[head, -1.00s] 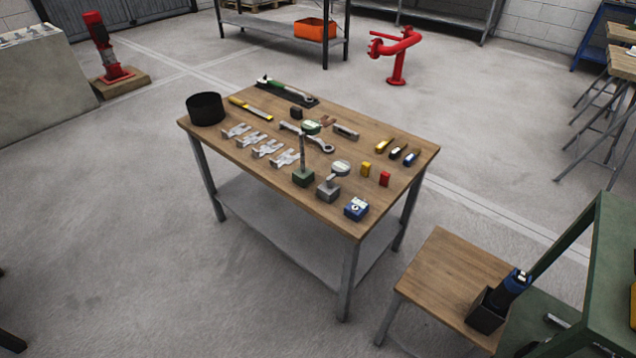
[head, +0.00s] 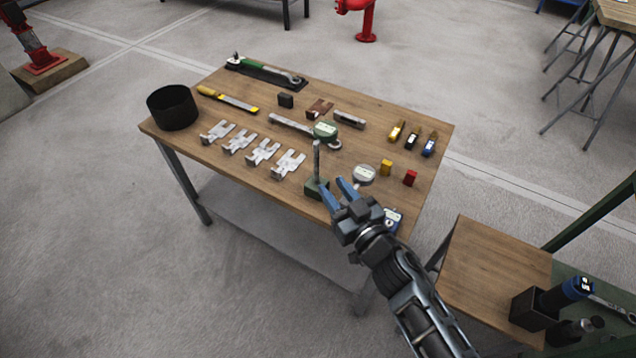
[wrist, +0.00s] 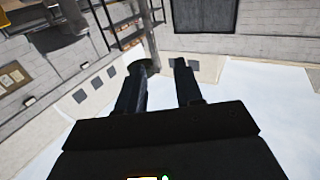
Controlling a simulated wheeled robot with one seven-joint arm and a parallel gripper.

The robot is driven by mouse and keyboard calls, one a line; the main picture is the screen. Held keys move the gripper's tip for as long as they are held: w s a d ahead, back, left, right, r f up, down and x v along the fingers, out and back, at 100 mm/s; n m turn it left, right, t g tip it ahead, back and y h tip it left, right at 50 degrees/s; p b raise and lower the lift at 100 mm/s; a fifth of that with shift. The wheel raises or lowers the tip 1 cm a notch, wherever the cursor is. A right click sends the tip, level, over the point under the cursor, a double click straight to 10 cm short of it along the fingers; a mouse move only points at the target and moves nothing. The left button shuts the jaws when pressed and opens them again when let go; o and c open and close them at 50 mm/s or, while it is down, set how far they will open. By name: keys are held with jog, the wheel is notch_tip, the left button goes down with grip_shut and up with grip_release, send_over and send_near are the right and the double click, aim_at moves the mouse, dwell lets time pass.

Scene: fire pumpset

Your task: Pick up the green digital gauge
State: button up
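The green digital gauge (head: 325,131) has a round green body with a pale face and is near the middle of the wooden table (head: 225,165). It appears just above the top of an upright grey post (head: 317,158) on a dark green block; I cannot tell whether it is joined to it. My gripper (head: 332,185) has blue fingers and is open and empty. It is over the table's near edge, on the near side of the gauge and beside the post's base.
A grey round dial gauge (head: 364,174) stands right of my gripper, and a blue box (head: 393,218) is partly hidden behind it. Several metal brackets (head: 263,152) lie to the left. A yellow block (head: 386,168) and a red block (head: 410,178) are farther right.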

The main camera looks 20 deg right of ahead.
aim_at(318, 155)
jog(key=w, duration=0.3)
jog(key=w+r, duration=0.1)
jog(key=w, duration=0.6)
jog(key=shift+w+d+r+b, duration=0.1)
jog(key=shift+w+r+b, duration=0.1)
jog(key=shift+w+b, duration=0.2)
jog(key=shift+c, duration=0.2)
grip_shut()
dwell(0.6)
jog(key=shift+r, duration=0.1)
